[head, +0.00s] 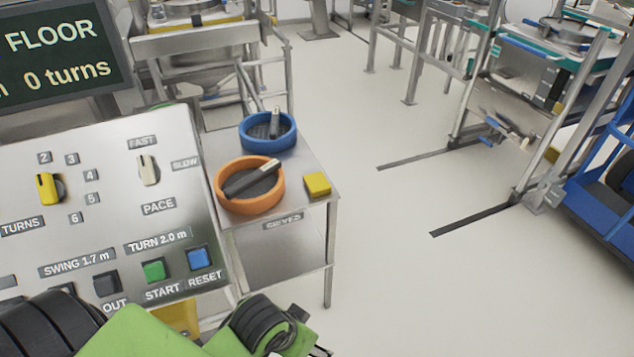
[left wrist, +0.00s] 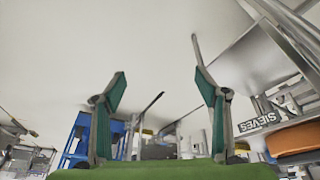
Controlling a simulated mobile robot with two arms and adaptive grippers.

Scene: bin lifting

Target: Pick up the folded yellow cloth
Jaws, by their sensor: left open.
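The folded yellow cloth (head: 317,184) is a small, thick square pad. It lies flat on the right side of the steel sieve table's top (head: 305,160), beside the orange sieve (head: 240,201). I cannot make it out in the left wrist view. My left gripper (left wrist: 159,72) is open, its two green-padded fingers apart with nothing between them. In the head view only a little of it shows at the bottom edge, below the table and apart from the cloth. My right gripper is not in view.
A blue sieve (head: 268,132) stands behind the orange one; each has a dark handled tool in it. A control panel (head: 110,200) with knobs and buttons stands left of the table. The floor (head: 400,270) to the right is clear. A blue cart (head: 605,185) is far right.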

